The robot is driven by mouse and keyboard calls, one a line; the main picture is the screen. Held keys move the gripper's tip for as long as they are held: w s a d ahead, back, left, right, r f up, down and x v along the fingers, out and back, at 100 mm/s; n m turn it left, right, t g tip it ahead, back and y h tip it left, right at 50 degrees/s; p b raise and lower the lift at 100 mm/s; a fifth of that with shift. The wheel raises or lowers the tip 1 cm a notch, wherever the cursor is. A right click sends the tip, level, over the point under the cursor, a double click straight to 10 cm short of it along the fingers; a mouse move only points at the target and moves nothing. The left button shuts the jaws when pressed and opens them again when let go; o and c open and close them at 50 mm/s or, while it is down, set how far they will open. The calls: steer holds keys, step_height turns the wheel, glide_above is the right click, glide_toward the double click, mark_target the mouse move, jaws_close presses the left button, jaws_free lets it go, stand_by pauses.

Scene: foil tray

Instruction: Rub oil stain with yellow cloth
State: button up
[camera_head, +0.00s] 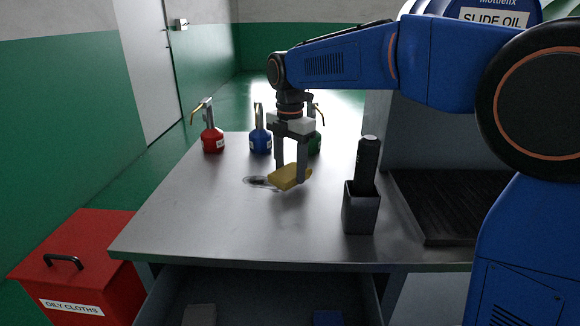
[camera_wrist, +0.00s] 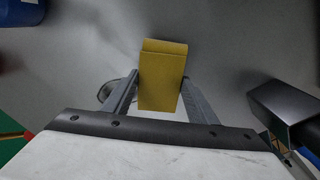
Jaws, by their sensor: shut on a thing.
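My gripper (camera_head: 290,168) is shut on the yellow cloth (camera_head: 286,177), a folded pad held between its two fingers. In the wrist view the cloth (camera_wrist: 163,75) sits between the fingertips. The oil stain (camera_head: 258,181) is a dark, wet patch on the grey metal tabletop (camera_head: 200,220). The cloth is just right of the stain in the head view and hides part of that area; I cannot tell whether it touches the tabletop. In the wrist view part of the stain (camera_wrist: 106,92) shows left of the cloth, behind a finger.
Red (camera_head: 212,140), blue (camera_head: 260,141) and green (camera_head: 315,143) oil cans stand along the back. A red bin (camera_head: 75,262) labelled oily cloths is left. An open drawer (camera_head: 262,290) is in front.

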mark_target(277, 171)
steer(key=shift+f, duration=0.75)
steer(key=shift+a, duration=0.1)
steer(key=shift+w+a+r, duration=0.1)
steer(key=shift+a+r, duration=0.05)
steer(key=shift+a, duration=1.55)
steer(key=shift+w+a+f, duration=0.1)
steer(key=shift+a, duration=2.65)
steer(key=shift+w+a+f, duration=0.1)
steer(key=shift+a, duration=2.6)
steer(key=shift+s+d+r, duration=0.1)
steer(key=shift+d+r, duration=0.1)
steer(key=shift+d, duration=1.65)
steer(key=shift+d+f, duration=0.2)
steer(key=shift+d, duration=1.9)
steer(key=shift+s+d+r, duration=0.1)
steer(key=shift+d, duration=1.6)
steer(key=shift+s+d, duration=0.1)
steer(key=shift+d, duration=1.55)
